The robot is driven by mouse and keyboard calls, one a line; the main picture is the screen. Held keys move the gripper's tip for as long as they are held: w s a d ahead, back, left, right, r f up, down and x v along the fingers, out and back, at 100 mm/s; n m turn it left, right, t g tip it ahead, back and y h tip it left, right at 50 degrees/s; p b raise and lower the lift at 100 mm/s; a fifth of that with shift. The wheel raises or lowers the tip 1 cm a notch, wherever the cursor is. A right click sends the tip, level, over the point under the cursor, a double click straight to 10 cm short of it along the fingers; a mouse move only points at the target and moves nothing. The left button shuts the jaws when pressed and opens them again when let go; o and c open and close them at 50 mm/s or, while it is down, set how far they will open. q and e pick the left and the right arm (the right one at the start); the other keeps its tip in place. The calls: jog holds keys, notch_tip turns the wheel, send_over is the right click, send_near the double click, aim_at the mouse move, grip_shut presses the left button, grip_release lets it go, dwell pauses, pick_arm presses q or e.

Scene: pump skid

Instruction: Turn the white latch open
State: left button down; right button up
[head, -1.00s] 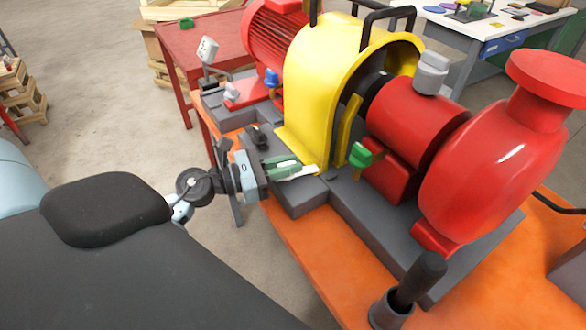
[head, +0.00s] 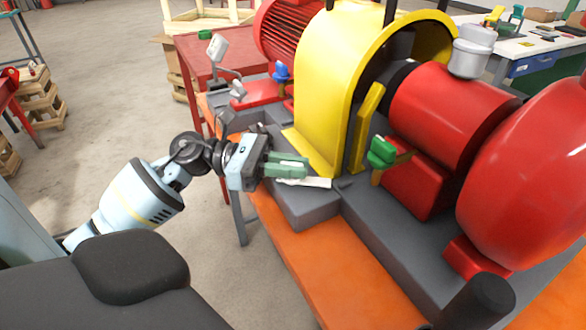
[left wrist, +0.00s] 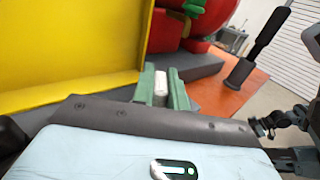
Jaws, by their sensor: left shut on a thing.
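The white latch (head: 310,182) is a flat white bar low on the grey skid, beside the foot of the yellow guard. My left gripper (head: 290,168) has green fingers and is shut on the latch. The latch's free end sticks out past the fingertips to the right in the head view. In the left wrist view the white latch (left wrist: 160,88) shows between the two green fingers (left wrist: 161,92).
The yellow guard (head: 330,80) rises close behind my left gripper. A green-handled valve (head: 382,152) and a red pump (head: 530,170) stand to the right. A black upright handle (head: 480,300) is at the front. The orange base (head: 330,262) is bare in front.

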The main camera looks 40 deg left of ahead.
pick_arm(q)
jog(key=c, duration=1.4)
grip_release()
jog(key=shift+s+a+f, duration=0.1)
jog(key=shift+s+a, duration=0.15)
jog(key=shift+a, duration=0.25)
jog(key=shift+b+v, duration=0.7)
jog(key=shift+v, duration=2.7)
